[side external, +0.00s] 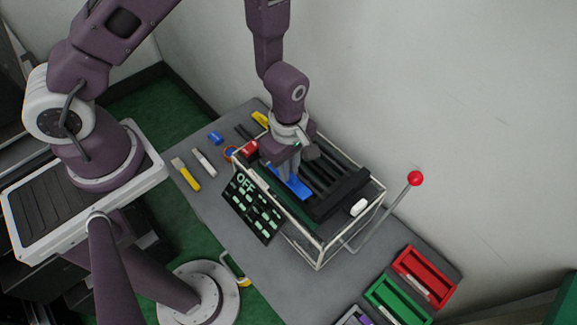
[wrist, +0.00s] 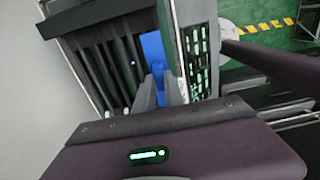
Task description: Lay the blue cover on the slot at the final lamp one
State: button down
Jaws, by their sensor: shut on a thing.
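The blue cover (side external: 289,184) is a long flat strip lying lengthwise along the near side of the slotted fixture, beside the dark slots. It also shows in the wrist view (wrist: 152,50) as a blue strip between the slots and the panel. My gripper (side external: 289,176) is shut on the blue cover from above. Its fingers also show in the wrist view (wrist: 160,92) at the strip's near end. The slotted fixture (side external: 342,200) has dark parallel bars inside a white frame. A black panel (side external: 252,207) with OFF and green lamp marks hangs on its front. I cannot tell whether the cover rests in a slot.
A lever with a red knob (side external: 415,178) rises at the fixture's right. Red (side external: 424,278) and green (side external: 397,301) trays stand at the table's right end. A yellow-handled tool (side external: 186,175), a white tool (side external: 203,162) and a blue piece (side external: 215,138) lie on the left.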

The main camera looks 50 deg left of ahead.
jog(key=shift+f, duration=1.1)
dwell(0.3)
jog(key=c, duration=1.3)
grip_release()
jog(key=shift+c, duration=0.2)
notch_tip(320, 180, up, 7)
